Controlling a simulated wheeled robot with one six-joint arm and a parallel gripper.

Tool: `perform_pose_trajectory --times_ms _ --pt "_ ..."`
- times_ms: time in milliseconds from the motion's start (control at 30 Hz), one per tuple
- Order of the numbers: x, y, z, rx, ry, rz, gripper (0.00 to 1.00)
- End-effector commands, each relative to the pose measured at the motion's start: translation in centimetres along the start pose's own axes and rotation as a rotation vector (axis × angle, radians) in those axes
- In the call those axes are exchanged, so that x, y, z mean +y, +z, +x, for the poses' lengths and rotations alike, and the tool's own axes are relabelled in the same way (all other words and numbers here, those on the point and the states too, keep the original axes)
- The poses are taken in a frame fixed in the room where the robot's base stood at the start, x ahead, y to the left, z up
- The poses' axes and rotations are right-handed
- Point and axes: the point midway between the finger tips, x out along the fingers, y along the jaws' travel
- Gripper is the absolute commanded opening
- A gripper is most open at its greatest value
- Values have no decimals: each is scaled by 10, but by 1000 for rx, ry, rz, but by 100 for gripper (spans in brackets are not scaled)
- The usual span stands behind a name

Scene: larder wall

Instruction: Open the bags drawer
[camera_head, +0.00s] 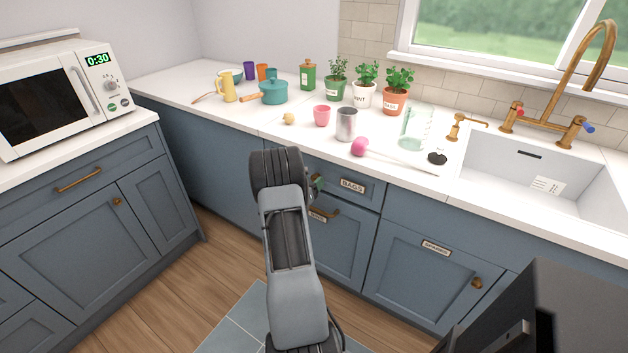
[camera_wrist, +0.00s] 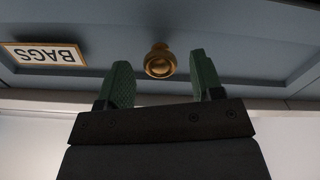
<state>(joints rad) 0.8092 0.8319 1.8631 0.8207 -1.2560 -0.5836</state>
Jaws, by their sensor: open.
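The bags drawer (camera_head: 368,192) is a blue-grey front under the worktop, flush with the cabinet, with a "BAGS" label (camera_head: 352,186). The label shows upside down in the wrist view (camera_wrist: 44,54). The drawer's round brass knob (camera_wrist: 158,60) shows there too, between and just beyond my fingertips. My gripper (camera_wrist: 162,76) is open, with one green finger on each side of the knob, and holds nothing. In the head view my arm hides the knob and most of my gripper; only a bit of green finger (camera_head: 318,184) shows at the drawer's left part.
Below the drawer is a cabinet door (camera_head: 335,250) with a brass handle. Another labelled door (camera_head: 420,285) is to the right. On the worktop above are a metal cup (camera_head: 346,124), a pink cup (camera_head: 322,115) and a pink-headed utensil (camera_head: 359,147). Wooden floor (camera_head: 190,285) lies clear at left.

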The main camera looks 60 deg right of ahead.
Motion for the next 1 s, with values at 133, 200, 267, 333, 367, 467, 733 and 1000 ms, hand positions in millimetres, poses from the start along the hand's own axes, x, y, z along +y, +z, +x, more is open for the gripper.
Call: perform_pose_trajectory --times_ms 133,200,267,333,367,467,733,1000 --pt "0 0 13 -1 1 1 61" --pt "0 0 16 -1 0 0 61" --pt "0 0 18 -1 0 0 61" --pt "0 0 19 -1 -1 0 61" --pt "0 0 19 -1 -1 0 61" --pt "0 0 19 -1 -1 0 61" --pt "0 0 19 -1 -1 0 45" --pt "0 0 19 -1 -1 0 19"
